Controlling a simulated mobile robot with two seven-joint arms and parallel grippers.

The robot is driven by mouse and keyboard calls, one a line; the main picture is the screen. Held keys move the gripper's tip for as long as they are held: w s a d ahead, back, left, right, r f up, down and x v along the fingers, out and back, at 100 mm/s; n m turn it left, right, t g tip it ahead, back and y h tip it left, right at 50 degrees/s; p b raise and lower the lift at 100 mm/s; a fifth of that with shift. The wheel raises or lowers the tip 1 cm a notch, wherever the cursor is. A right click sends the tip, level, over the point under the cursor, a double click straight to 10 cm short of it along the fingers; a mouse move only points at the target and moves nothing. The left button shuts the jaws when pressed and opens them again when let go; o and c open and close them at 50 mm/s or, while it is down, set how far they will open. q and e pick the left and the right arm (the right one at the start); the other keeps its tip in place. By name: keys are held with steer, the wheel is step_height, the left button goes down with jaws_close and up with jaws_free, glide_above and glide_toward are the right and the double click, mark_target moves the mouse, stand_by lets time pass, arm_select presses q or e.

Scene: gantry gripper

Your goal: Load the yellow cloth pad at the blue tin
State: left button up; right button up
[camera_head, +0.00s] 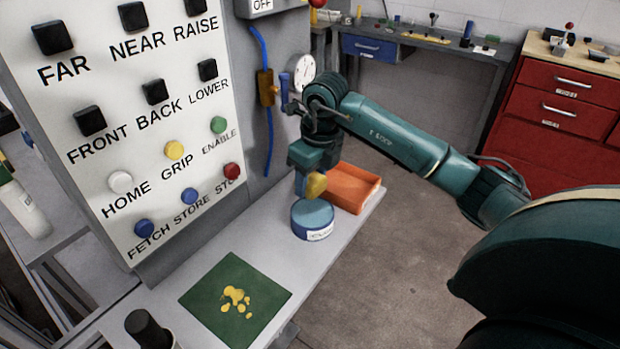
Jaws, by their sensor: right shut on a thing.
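My right gripper (307,178) points down at the shelf and is shut on the yellow cloth pad (317,187). The pad shows as a small yellow lump by the fingertips. The blue tin (312,214), round with a pale label on its side, stands on the grey shelf just below the pad. I cannot tell whether the pad touches the tin's top. My left gripper is not in view.
An orange tray (366,195) sits close behind and right of the tin. A green mat (205,295) with yellow pieces lies nearer, beside a black-topped cylinder (146,328). The button panel (105,185) rises at the left. The shelf between mat and tin is clear.

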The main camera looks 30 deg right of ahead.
mark_target(312, 212)
steer(key=shift+d, duration=0.15)
steer(key=shift+f, duration=0.1)
steer(key=shift+s+f+b, duration=0.1)
steer(key=shift+f+b, duration=0.65)
steer(key=shift+f, duration=0.05)
step_height(312, 212, down, 4)
steer(key=shift+r+b, duration=0.2)
steer(key=shift+b, duration=1.05)
steer(key=shift+f, duration=0.3)
arm_select(q)
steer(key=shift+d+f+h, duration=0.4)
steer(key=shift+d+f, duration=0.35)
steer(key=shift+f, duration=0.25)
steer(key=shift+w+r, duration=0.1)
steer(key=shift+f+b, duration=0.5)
steer(key=shift+b, duration=0.05)
arm_select(e)
steer(key=shift+f, duration=0.55)
